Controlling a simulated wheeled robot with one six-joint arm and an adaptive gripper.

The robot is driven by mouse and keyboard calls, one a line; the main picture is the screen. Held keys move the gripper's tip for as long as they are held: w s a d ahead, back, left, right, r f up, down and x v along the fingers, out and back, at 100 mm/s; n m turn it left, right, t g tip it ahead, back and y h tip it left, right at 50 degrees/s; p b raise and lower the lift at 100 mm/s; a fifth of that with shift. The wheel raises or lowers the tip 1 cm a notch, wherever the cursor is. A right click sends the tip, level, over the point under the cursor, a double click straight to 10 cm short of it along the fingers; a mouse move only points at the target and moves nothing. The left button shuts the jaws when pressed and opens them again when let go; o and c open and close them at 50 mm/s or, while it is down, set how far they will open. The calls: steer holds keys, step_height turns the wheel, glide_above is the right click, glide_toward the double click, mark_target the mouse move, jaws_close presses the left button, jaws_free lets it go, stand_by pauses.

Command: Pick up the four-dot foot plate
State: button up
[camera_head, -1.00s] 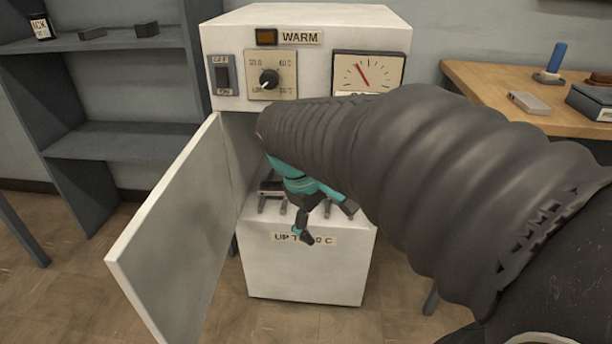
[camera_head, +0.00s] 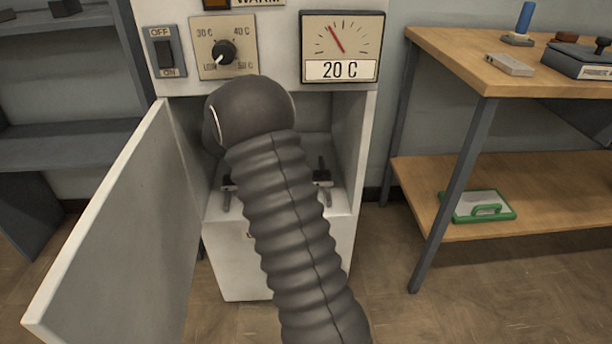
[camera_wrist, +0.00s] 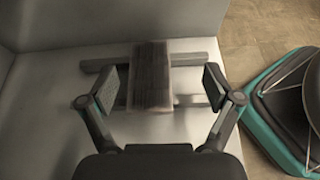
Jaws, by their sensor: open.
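In the wrist view a dark grey-brown block with a finely ridged face (camera_wrist: 152,76) lies across two grey bars (camera_wrist: 190,59) on the cabinet's pale floor. No dots show on it, so I cannot tell whether it is the four-dot foot plate. My gripper (camera_wrist: 161,90) is open, with one pad on each side of the block. Gaps show between the pads and the block.
The cabinet door (camera_head: 125,215) stands open at the left. The switch (camera_head: 165,53) and dial (camera_head: 223,53) are above the opening, and the gauge (camera_head: 340,47) reads 20 C. A wooden bench (camera_head: 440,55) stands right, with a green-framed case (camera_head: 478,206) on its lower shelf.

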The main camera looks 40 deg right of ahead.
mark_target(328, 175)
steer(key=shift+w+d+f, duration=0.35)
steer(key=shift+w+f, duration=0.2)
steer(key=shift+w, duration=0.1)
steer(key=shift+s+d+f, duration=0.1)
steer(key=shift+d+f, duration=0.05)
steer(key=shift+d, duration=0.15)
steer(key=shift+g, duration=0.3)
steer(key=b+x, duration=0.1)
steer(key=x, duration=0.5)
steer(key=shift+s+d, duration=0.15)
steer(key=shift+d, duration=0.2)
steer(key=c, duration=1.5)
